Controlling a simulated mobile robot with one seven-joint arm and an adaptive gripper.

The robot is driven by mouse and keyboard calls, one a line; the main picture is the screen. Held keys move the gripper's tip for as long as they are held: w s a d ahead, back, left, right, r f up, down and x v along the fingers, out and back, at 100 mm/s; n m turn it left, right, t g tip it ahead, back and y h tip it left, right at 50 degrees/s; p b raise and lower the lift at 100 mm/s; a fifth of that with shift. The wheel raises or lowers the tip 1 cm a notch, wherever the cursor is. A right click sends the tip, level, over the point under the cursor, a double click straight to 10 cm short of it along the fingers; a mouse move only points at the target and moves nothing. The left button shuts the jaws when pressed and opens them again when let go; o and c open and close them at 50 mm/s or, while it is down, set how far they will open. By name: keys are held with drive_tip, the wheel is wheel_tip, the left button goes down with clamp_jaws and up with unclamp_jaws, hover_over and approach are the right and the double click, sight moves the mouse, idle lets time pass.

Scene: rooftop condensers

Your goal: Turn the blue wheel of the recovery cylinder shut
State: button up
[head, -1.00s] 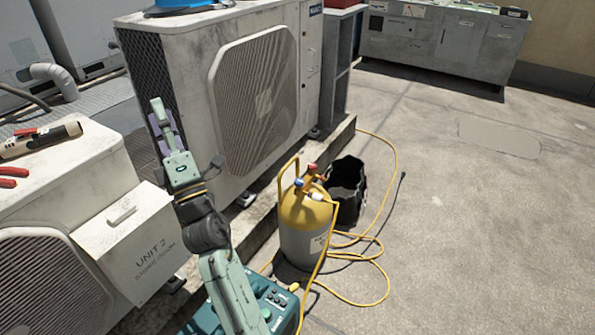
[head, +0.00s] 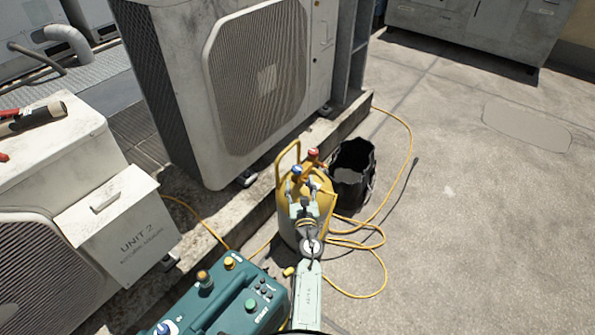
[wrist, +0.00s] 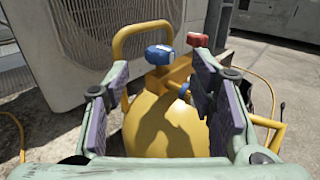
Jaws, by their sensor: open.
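The recovery cylinder (head: 284,222) stands on the roof, yellow on top, with a yellow guard handle. Its blue wheel (head: 297,171) sits on the valve at the top, left of a red wheel (head: 314,154). In the wrist view the blue wheel (wrist: 160,54) is straight ahead, beyond and between the fingertips, with the red wheel (wrist: 197,40) behind to its right. My gripper (wrist: 160,70) is open and empty, its purple-padded fingers apart. In the head view my gripper (head: 302,198) is in front of the cylinder, just below the blue wheel, hiding part of the cylinder. No contact with the wheel is visible.
A black bucket (head: 353,175) stands right behind the cylinder. A yellow hose (head: 384,268) loops on the roof to the right. A large condenser (head: 262,85) stands behind on a kerb, and the Unit 2 condenser (head: 120,225) is at left. Open roof lies to the right.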

sight(298, 172)
drive_tip(key=w, duration=0.2)
drive_tip(key=w+b, duration=0.1)
drive_tip(key=w, duration=0.4)
drive_tip(key=shift+a, duration=0.4)
drive_tip(key=shift+c, duration=0.6)
drive_tip(key=shift+b, duration=0.3)
drive_tip(key=c, duration=1.1)
